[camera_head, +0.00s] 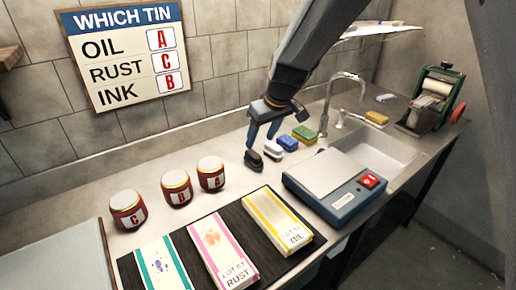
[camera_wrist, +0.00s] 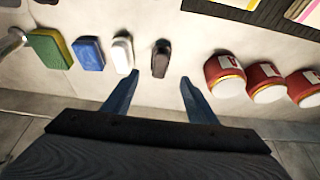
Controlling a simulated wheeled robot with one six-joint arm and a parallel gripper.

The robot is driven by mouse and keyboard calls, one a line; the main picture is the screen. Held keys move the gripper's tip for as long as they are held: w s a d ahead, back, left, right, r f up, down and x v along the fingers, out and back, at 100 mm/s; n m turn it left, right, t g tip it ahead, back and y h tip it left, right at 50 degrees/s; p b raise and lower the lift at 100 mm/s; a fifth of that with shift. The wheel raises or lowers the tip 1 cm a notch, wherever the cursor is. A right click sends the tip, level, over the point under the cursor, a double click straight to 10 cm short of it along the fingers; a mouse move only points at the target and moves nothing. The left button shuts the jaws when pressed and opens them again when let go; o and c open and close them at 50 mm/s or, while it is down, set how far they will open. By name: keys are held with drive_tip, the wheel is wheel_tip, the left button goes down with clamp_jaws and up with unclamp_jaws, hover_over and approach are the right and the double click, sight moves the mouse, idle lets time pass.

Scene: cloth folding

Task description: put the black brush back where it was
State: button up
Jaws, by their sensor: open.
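The black brush (camera_head: 254,160) rests on the counter at the near end of a row of cleaning items, close to the wall side. In the wrist view the black brush (camera_wrist: 161,58) lies just beyond the fingertips, roughly centred between them. My gripper (camera_head: 262,142) is open and empty, pointing down over the counter. In the wrist view the two blue fingers of my gripper (camera_wrist: 160,77) are spread apart. I cannot tell whether a finger touches the brush.
Beside the black brush are a white brush (camera_head: 274,151), a blue sponge (camera_head: 288,142) and a green-yellow sponge (camera_head: 305,135). Three red jars (camera_head: 177,188) stand to the left. A scale (camera_head: 334,184) and labelled boxes (camera_head: 222,252) sit nearer. A sign (camera_head: 124,58) hangs behind.

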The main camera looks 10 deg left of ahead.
drive_tip(key=shift+v, duration=1.2)
drive_tip(key=s+d+m, duration=0.1)
drive_tip(key=d, duration=0.3)
drive_tip(key=s+d+f+m+h, duration=0.1)
drive_tip(key=d, duration=0.4)
drive_tip(key=s+d+m, duration=0.1)
drive_tip(key=d, duration=0.3)
drive_tip(key=shift+s+d+f, duration=0.35)
drive_tip(key=shift+d+f, duration=0.05)
drive_tip(key=shift+m+h, duration=0.5)
drive_tip(key=shift+m, duration=0.4)
drive_tip(key=s+d, duration=0.1)
drive_tip(key=d, duration=0.1)
drive_tip(key=s+d, duration=0.1)
drive_tip(key=d, duration=0.1)
drive_tip(key=s+d+f, duration=0.1)
drive_tip(key=d, duration=0.1)
drive_tip(key=shift+s, duration=0.2)
drive_tip(key=s+d+f+m+g+h, duration=0.1)
drive_tip(key=s+d+f+m, duration=0.2)
drive_tip(key=s+d, duration=1.1)
drive_tip(key=shift+s+d+f+m+g+h, duration=0.2)
drive_tip(key=shift+s+m+g+h, duration=0.15)
drive_tip(key=shift+m, duration=0.65)
